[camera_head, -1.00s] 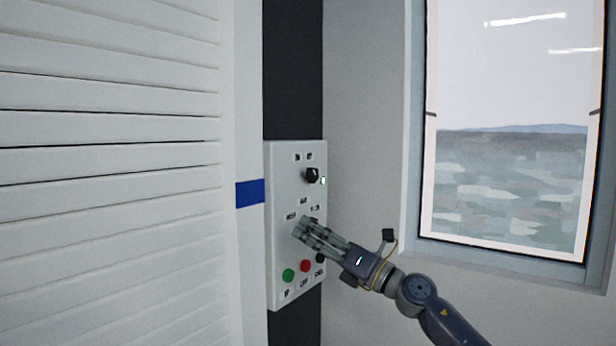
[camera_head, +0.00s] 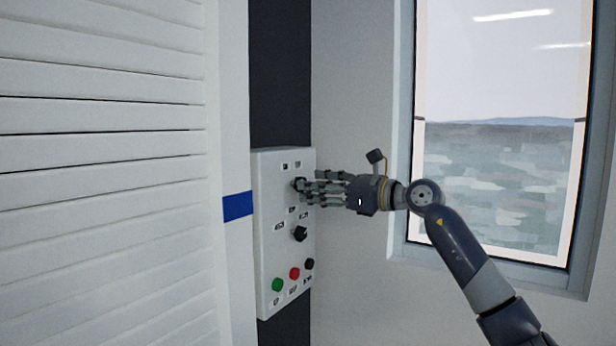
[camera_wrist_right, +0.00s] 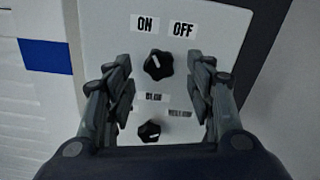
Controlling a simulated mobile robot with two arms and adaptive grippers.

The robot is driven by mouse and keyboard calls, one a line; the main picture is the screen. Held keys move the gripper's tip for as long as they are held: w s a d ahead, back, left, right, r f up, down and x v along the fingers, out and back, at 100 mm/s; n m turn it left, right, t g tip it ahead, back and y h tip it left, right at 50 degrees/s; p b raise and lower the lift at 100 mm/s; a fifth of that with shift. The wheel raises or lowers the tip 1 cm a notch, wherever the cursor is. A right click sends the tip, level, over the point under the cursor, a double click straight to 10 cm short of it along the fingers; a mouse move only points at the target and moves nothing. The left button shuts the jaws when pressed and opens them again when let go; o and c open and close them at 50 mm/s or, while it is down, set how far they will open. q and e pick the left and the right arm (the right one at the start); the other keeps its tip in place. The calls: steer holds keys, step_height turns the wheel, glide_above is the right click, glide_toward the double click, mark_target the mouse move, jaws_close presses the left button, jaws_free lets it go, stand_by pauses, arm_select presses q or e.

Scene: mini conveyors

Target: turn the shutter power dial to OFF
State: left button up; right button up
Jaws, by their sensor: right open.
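The shutter power dial (camera_wrist_right: 159,65) is a black lobed knob under the ON and OFF labels in the right wrist view. Its white mark points up and a little left, toward ON. In the head view the dial (camera_head: 298,184) is partly hidden by my fingers. My right gripper (camera_wrist_right: 163,78) is open, with one finger on each side of the dial and a visible gap to it. In the head view, my right gripper (camera_head: 309,187) reaches the panel from the right at the dial's height. My left gripper is not in view.
The light grey control panel (camera_head: 265,230) carries a second black dial (camera_head: 299,234) below. Under it are a green button (camera_head: 277,285), a red button (camera_head: 294,273) and a black button (camera_head: 309,264). A white slatted shutter (camera_head: 100,200) is left, a window (camera_head: 500,150) right.

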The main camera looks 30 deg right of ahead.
steer(key=shift+p+x, duration=0.35)
steer(key=shift+x, duration=1)
steer(key=c, duration=1.1)
steer(key=shift+o, duration=0.2)
